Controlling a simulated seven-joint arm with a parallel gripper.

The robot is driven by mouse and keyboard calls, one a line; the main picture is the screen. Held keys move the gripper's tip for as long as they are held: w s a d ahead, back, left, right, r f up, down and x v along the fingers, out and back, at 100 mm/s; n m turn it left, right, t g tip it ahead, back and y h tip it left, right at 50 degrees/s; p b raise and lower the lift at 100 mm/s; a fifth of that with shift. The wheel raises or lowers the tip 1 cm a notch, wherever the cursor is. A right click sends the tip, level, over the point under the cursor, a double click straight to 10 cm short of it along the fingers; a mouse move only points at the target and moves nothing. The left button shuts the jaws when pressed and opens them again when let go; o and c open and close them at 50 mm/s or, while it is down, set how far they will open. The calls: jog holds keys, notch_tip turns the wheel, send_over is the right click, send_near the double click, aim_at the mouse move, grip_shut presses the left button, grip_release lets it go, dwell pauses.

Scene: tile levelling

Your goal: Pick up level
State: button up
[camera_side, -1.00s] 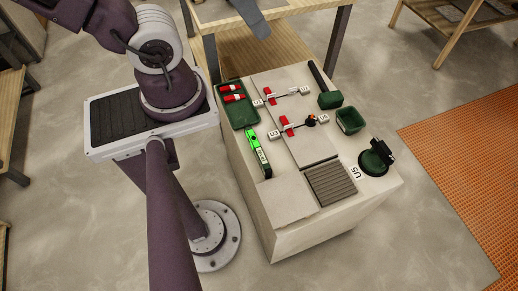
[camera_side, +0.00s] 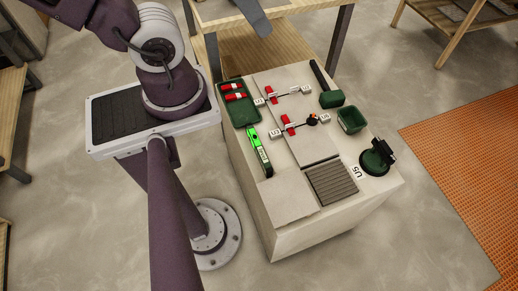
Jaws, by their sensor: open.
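The level is a bright green bar (camera_side: 259,152) with a pale label along its lower part. It lies flat on the left side of the pale workbench top (camera_side: 241,168), just below a dark green tray (camera_side: 244,117). Nothing touches it from above and it is fully visible.
The tray holds red wedges (camera_side: 236,97). Pale tiles (camera_side: 288,201) carry red wedges and white clips (camera_side: 325,118). A ridged grey pad (camera_side: 331,183), a green bin (camera_side: 351,119), a green block (camera_side: 332,99) and a dark suction cup tool (camera_side: 376,158) stand to the right.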

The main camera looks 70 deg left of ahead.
jog(key=w+a+f+n+g, duration=0.1)
jog(key=w+a+f+n, duration=0.25)
jog(key=w+f, duration=0.3)
jog(key=w+a+f+n+g, duration=0.2)
jog(key=w+a+f+n, duration=0.15)
jog(key=w+f, duration=0.3)
jog(key=n+g, duration=0.3)
jog(key=n, duration=0.8)
send_over(253, 133)
jog(key=f, duration=3.3)
jog(key=shift+w+a+f, duration=0.1)
jog(key=shift+a+f, duration=0.15)
jog(key=f, duration=0.7)
jog(key=shift+d, duration=0.2)
jog(key=shift+f, duration=0.2)
